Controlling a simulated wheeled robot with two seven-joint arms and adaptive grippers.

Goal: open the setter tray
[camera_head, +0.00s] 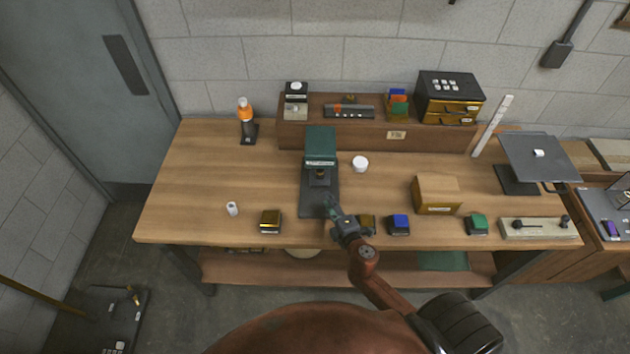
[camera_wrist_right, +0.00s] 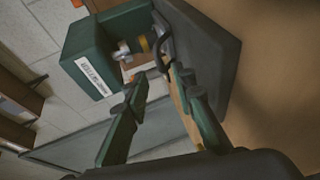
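The setter (camera_head: 320,146) is a green upright unit with a white label, standing on a long dark grey base (camera_head: 308,204) left of the table's middle. In the right wrist view its green head (camera_wrist_right: 85,55) and grey base (camera_wrist_right: 225,55) show, with a dark looped handle (camera_wrist_right: 163,42) just beyond the fingertips. I cannot tell which part is the tray. My right gripper (camera_head: 330,205) is over the front of the base; in the wrist view its two green fingers (camera_wrist_right: 158,75) are apart, with nothing visibly held between them. My left gripper is not in view.
Several small blocks, including a gold one (camera_head: 270,221) and a blue one (camera_head: 398,224), line the table's front. A cardboard box (camera_head: 437,193) stands right of the setter and a white jar (camera_head: 360,163) close beside it. A raised shelf (camera_head: 350,137) runs behind. The table's left is mostly clear.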

